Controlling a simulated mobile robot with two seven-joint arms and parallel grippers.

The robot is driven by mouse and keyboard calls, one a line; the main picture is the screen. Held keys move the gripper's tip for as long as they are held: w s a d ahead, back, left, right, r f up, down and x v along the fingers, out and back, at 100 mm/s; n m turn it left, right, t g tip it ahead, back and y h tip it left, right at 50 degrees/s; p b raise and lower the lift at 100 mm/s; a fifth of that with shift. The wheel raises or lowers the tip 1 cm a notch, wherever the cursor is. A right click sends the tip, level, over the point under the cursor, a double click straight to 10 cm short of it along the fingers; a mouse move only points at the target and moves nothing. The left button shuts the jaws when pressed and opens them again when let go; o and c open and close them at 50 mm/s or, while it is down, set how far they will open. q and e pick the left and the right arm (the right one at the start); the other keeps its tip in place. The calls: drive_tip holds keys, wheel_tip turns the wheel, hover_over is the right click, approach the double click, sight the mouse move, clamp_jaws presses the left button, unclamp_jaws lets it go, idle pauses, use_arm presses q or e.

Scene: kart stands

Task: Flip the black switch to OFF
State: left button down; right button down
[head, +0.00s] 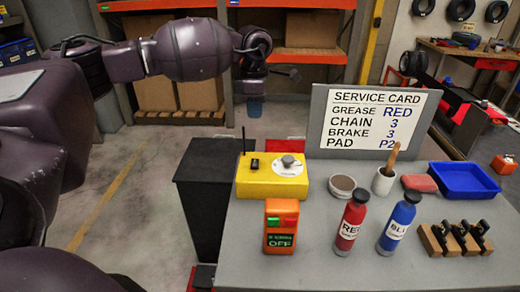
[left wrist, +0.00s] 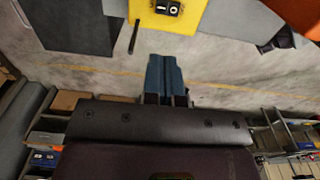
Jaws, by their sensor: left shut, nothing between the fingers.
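The black switch (head: 254,163) sits on top of the yellow box (head: 243,186), left of a grey round knob (head: 289,161). In the left wrist view the switch (left wrist: 167,7) is cut by the top edge and carries two white marks; which way it is tipped I cannot tell. The yellow box (left wrist: 150,22) shows around it there. My left gripper (head: 255,108) is held out beyond the table's far edge, past the box and apart from it. Its blue fingers (left wrist: 165,72) are together and empty. My right gripper is in neither view.
A thin black antenna (head: 243,140) stands at the box's left corner. An orange device (head: 281,226) reading OFF is in front. The service card (head: 374,118), red bottle (head: 350,220) and blue bottle (head: 398,223) stand to the right. A black cabinet (head: 205,190) is left of the table.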

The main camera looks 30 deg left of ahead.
sight(255, 161)
use_arm(q)
drive_tip(key=shift+s, duration=0.1)
drive_tip(key=shift+f, duration=0.15)
wheel_tip(255, 161, down, 14)
drive_tip(key=shift+r+b, duration=0.1)
drive_tip(key=shift+b, duration=0.3)
idle(0.4)
drive_tip(key=shift+f, duration=0.35)
drive_tip(key=shift+g, duration=0.3)
